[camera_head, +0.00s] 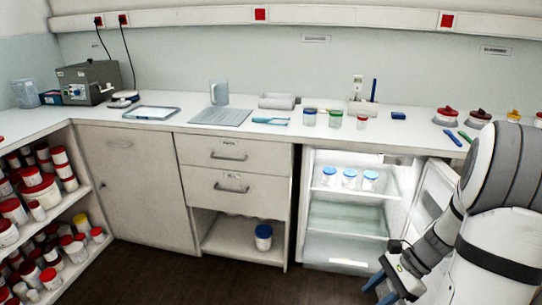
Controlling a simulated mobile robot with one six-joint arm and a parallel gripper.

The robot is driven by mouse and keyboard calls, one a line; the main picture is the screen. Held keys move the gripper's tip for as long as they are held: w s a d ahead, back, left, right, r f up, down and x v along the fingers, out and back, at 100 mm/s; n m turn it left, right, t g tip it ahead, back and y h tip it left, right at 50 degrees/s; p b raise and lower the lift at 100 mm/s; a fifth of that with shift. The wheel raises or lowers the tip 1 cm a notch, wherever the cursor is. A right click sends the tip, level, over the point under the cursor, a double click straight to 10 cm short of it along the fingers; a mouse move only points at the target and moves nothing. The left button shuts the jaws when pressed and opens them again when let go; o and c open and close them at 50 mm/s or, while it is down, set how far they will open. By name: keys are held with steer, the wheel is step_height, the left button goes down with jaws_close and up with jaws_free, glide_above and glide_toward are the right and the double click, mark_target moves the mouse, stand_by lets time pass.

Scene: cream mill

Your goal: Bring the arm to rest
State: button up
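My arm comes in from the right edge and bends down to the lower right. My gripper (377,290) hangs low in front of the open fridge (345,265), above the floor. Its two blue fingers show at the bottom edge, spread apart, with nothing seen between them. The arm covers part of the fridge door (432,205) and the counter's right end.
The fridge holds several blue-lidded jars (349,178). A blue-lidded tub (263,237) stands in the open cubby. The counter (285,133) carries a tray (151,113), a jug (219,93) and jars. Shelves (85,262) of tubs stand left. The dark floor (190,275) is clear.

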steer(key=s+a+r+n+t+h+p, duration=0.1)
steer(key=s+a+r+n+h+p, duration=0.1)
steer(key=r+n, duration=0.3)
steer(key=s+a+r+n+t+h+p, duration=0.1)
steer(key=s+a+r+n+h+p, duration=0.2)
steer(key=r, duration=0.9)
steer(key=s+a+r+n+t+h+p, duration=0.1)
steer(key=s+a+r+n+h+p, duration=0.1)
steer(key=a+r+n+p, duration=0.3)
step_height(320, 180, up, 3)
steer(key=s+a+n, duration=0.1)
steer(key=n, duration=0.2)
steer(key=shift+s+a+r+n+t+h+p, duration=0.15)
steer(key=shift+n+t+h+p, duration=0.15)
steer(key=shift+p, duration=0.1)
